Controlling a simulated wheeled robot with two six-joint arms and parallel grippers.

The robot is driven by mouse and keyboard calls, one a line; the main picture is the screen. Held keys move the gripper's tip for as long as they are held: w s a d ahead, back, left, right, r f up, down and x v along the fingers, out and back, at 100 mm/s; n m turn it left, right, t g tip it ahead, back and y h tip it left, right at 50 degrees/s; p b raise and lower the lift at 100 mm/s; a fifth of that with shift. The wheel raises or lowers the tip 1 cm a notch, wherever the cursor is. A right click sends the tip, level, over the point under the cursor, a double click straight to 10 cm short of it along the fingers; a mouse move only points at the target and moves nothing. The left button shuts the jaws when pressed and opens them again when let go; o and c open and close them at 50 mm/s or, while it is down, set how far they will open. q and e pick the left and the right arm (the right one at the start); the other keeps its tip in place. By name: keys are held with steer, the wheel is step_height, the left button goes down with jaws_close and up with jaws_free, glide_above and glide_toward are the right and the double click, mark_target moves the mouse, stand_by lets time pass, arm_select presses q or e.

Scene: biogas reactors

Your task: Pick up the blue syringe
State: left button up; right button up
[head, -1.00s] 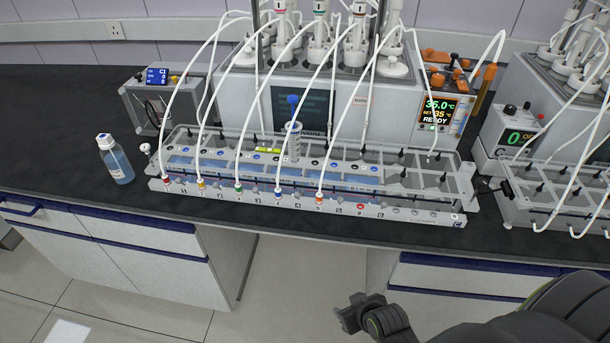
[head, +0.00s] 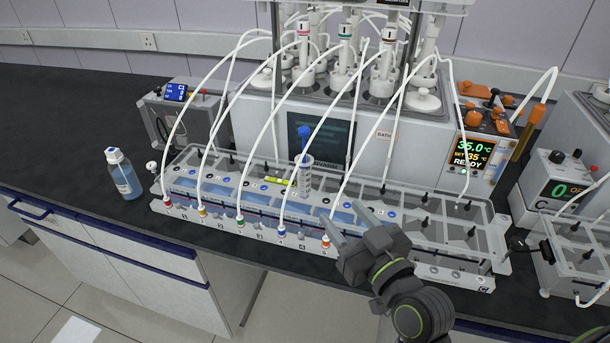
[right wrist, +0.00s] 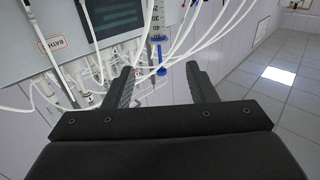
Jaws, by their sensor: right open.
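The blue syringe (head: 304,174) has a clear graduated barrel and a blue top. It stands upright in the long grey tray (head: 455,262) in front of the reactor. Its barrel and blue end also show in the right wrist view (right wrist: 161,70), between and beyond my fingers. My right gripper (head: 352,226) is open and empty, at the tray's front edge, right of and nearer than the syringe. In the right wrist view its two fingers (right wrist: 160,84) stand apart and do not touch the syringe. My left gripper is not in view.
White tubes (head: 352,150) arch from the reactor down to the tray's front, close to the syringe and my right gripper. A bottle of blue liquid (head: 126,178) stands left of the tray. A second unit (head: 570,195) stands at the right. The bench's far left is clear.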

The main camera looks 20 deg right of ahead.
mark_target(304, 128)
steer(key=w+p, duration=0.1)
steer(key=w, duration=0.2)
steer(key=w+a+p, duration=0.1)
steer(key=w, duration=0.3)
steer(key=w+p, duration=0.1)
steer(key=w, duration=0.2)
steer(key=shift+w+a, duration=0.25)
steer(key=shift+a, duration=0.05)
steer(key=shift+w+a, duration=0.1)
steer(key=shift+w, duration=0.5)
steer(key=shift+w+p, duration=0.35)
steer(key=shift+p, duration=0.1)
steer(key=shift+w+a+f+p, duration=0.15)
steer(key=shift+w+p, duration=0.3)
steer(key=shift+w, duration=0.7)
steer(key=shift+w+a+f+p, duration=0.15)
steer(key=shift+w+p, duration=0.3)
steer(key=shift+w, duration=0.65)
steer(key=shift+r, duration=0.1)
steer(key=c, duration=1.1)
steer(key=shift+o, duration=0.2)
step_height(304, 128, up, 10)
steer(key=shift+r, duration=0.1)
steer(key=shift+r, duration=0.1)
